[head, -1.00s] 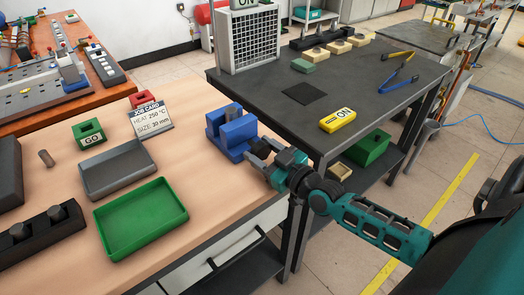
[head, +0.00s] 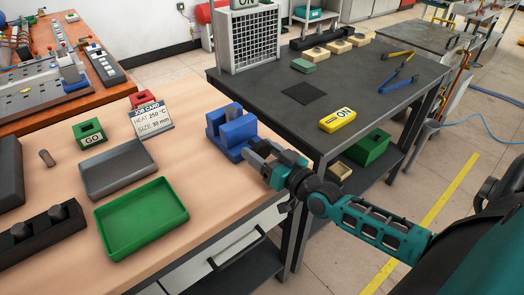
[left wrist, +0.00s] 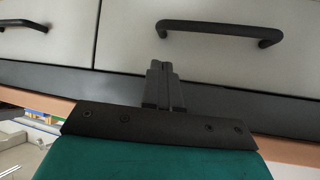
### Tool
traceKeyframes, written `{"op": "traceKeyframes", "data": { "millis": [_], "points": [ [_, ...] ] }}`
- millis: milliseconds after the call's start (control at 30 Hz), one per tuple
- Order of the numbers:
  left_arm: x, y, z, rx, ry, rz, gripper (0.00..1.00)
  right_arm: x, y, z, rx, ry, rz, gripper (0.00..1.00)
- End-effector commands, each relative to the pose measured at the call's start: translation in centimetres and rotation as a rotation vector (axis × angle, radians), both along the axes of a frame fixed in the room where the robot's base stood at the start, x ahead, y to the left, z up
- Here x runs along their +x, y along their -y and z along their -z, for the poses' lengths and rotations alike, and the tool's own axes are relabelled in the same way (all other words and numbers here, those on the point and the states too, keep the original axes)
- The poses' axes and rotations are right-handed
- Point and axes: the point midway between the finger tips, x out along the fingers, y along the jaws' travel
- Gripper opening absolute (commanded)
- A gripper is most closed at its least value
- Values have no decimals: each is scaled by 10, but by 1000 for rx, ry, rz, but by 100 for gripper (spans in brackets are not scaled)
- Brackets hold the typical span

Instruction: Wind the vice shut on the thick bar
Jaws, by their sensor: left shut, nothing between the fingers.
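The blue vice (head: 236,128) stands at the right end of the wooden bench in the head view. My right gripper (head: 258,152) is at the vice's near right side, where its screw handle would be; the handle is hidden behind the fingers. Whether the fingers are shut on it cannot be told. My left gripper (left wrist: 164,85) shows only in the left wrist view. It is shut and empty, in front of the bench drawers.
A job card (head: 152,118) reads heat 250 °C, size 30 mm. A grey tray (head: 84,188), a green tray (head: 180,212), a green GO block (head: 90,133) and a dark rack (head: 40,241) with short cylinders share the bench. A dark table (head: 400,108) stands to the right, across a gap.

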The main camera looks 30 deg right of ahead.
Motion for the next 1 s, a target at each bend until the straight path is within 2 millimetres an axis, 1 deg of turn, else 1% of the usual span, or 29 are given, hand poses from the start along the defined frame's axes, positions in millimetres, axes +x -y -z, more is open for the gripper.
{"op": "traceKeyframes", "data": {
  "millis": [33,133,367,467,567,667,1000],
  "points": [
    [1,0,0,0,1,0,0,0,0,0,-1,0,0,70],
    [1,0,-1,-1,3,0,0,0,0,0,-1,0,0,80],
    [2,0,-1,0,5,1,0,0,0,0,-2,0,0,80],
    [2,0,-2,0,5,1,0,-4,1,0,-2,-1,1,80],
    [2,0,-2,0,5,1,0,-14,3,1,-1,-2,1,80],
    [2,0,-3,0,5,1,0,-29,5,2,-2,-5,0,80],
    [2,0,-4,0,4,1,0,-89,15,4,-3,-4,-1,80]
  ]
}}
